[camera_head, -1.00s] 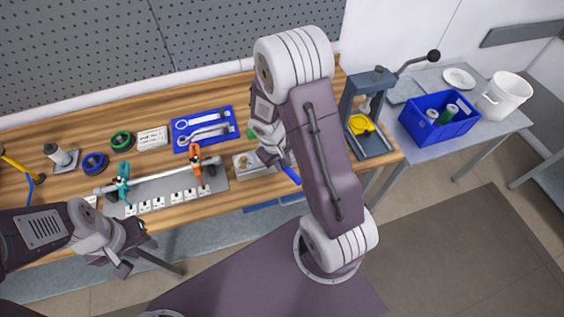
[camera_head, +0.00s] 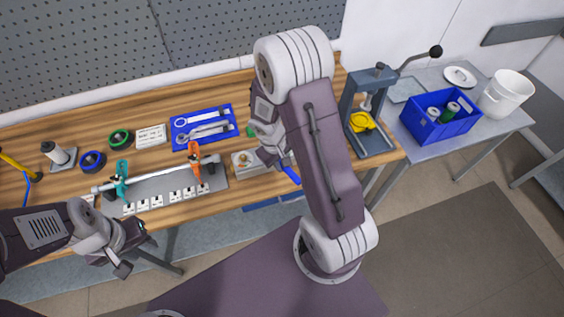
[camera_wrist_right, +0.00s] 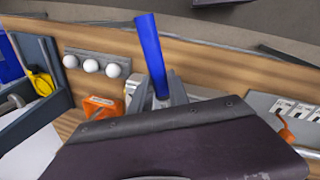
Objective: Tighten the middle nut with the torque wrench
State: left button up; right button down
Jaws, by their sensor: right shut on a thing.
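My right gripper (camera_wrist_right: 162,92) is shut on the torque wrench, whose blue handle (camera_wrist_right: 152,50) sticks up between the fingers in the right wrist view. In the head view the blue handle (camera_head: 291,174) shows beside my right arm, near the front edge of the bench. The wrench head is hidden. A pale metal block (camera_head: 243,163) with a small brass-coloured part lies just left of my right gripper. I cannot make out the middle nut. My left gripper (camera_head: 132,248) is empty, its fingers apart, in front of the bench.
A grey plate with a rod, a teal clamp (camera_head: 121,180) and an orange clamp (camera_head: 195,165) lies left of the block. A blue wrench tray (camera_head: 180,146) is behind. A press (camera_head: 354,110) stands at the bench's right end. A blue bin (camera_head: 443,130) is on the side table.

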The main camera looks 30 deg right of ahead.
jog(key=shift+f+b, duration=0.45)
jog(key=shift+f, duration=0.05)
jog(key=shift+a, duration=0.15)
dwell(0.4)
jog(key=shift+a+m+b, duration=0.3)
jog(key=shift+m, duration=0.2)
jog(key=a+m, duration=0.2)
jog(key=a+m+g+b, duration=0.1)
jog(key=shift+w+a+m, duration=0.1)
jog(key=shift+w+m, duration=0.2)
jog(key=shift+m, duration=0.1)
jog(key=shift+a, duration=0.15)
dwell(0.3)
jog(key=shift+w+a+m+g, duration=0.2)
jog(key=shift+w+a+m, duration=0.35)
jog(key=shift+a+m, duration=0.5)
jog(key=shift+w+a+m+g, duration=0.2)
jog(key=shift+w+a+m, duration=0.35)
jog(key=shift+m, duration=0.8)
jog(key=shift+a+r+y, duration=0.1)
jog(key=shift+a+y, duration=0.05)
jog(key=shift+y, duration=0.15)
